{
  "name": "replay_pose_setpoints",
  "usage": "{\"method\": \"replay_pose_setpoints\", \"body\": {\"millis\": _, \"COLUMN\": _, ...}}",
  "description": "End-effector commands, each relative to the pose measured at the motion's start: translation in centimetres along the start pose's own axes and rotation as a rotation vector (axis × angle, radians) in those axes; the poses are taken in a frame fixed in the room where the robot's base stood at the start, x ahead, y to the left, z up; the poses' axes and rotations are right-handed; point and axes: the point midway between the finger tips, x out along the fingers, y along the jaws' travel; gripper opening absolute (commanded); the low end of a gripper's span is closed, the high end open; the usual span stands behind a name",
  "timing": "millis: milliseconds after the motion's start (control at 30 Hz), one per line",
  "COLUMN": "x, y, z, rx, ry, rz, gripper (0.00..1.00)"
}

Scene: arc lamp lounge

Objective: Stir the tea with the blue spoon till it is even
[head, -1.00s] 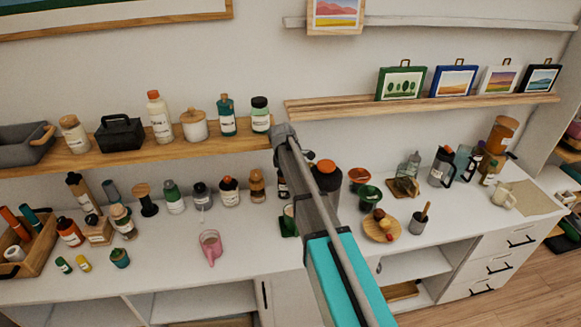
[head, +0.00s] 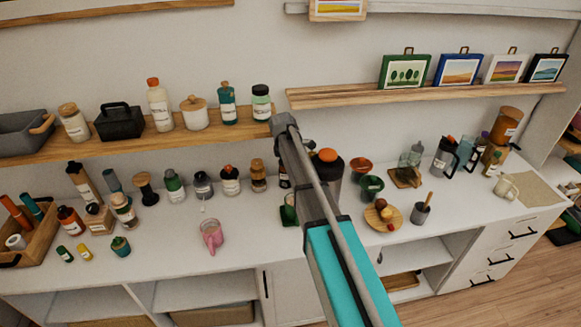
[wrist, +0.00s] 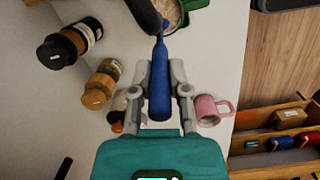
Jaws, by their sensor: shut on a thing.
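In the wrist view my gripper (wrist: 160,72) is shut on the handle of the blue spoon (wrist: 158,92). The spoon's thin far end reaches to the opening of a green mug (wrist: 187,18) at the top edge. Light brown, uneven-looking tea (wrist: 172,12) shows inside the mug, which the frame cuts off. How deep the spoon's tip sits in the tea is not clear. In the head view the green mug (head: 290,208) shows beside my arm, partly hidden, and my gripper is hidden behind the arm.
A pink mug (head: 211,235) stands left of the green mug; it also shows in the wrist view (wrist: 210,110). Several bottles and jars (head: 203,185) line the counter behind. A green bowl (head: 371,187) and a wooden plate (head: 383,220) lie to the right. The counter front is mostly clear.

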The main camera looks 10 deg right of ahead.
Motion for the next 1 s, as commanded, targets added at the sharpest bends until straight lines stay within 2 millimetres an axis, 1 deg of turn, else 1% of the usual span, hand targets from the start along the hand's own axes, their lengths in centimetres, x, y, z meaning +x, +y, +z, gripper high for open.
{"method": "replay_pose_setpoints", "body": {"millis": 33, "x": 0.6, "y": 0.0, "z": -0.1, "rx": 0.0, "ry": 0.0, "rz": 0.0, "gripper": 0.0}}
{"method": "replay_pose_setpoints", "body": {"millis": 100, "x": 1.0, "y": 0.0, "z": -0.1, "rx": 0.0, "ry": 0.0, "rz": 0.0, "gripper": 0.0}}
{"method": "replay_pose_setpoints", "body": {"millis": 1000, "x": 6.0, "y": -0.2, "z": -0.7, "rx": 0.002, "ry": 0.0, "rz": 0.0, "gripper": 0.0}}
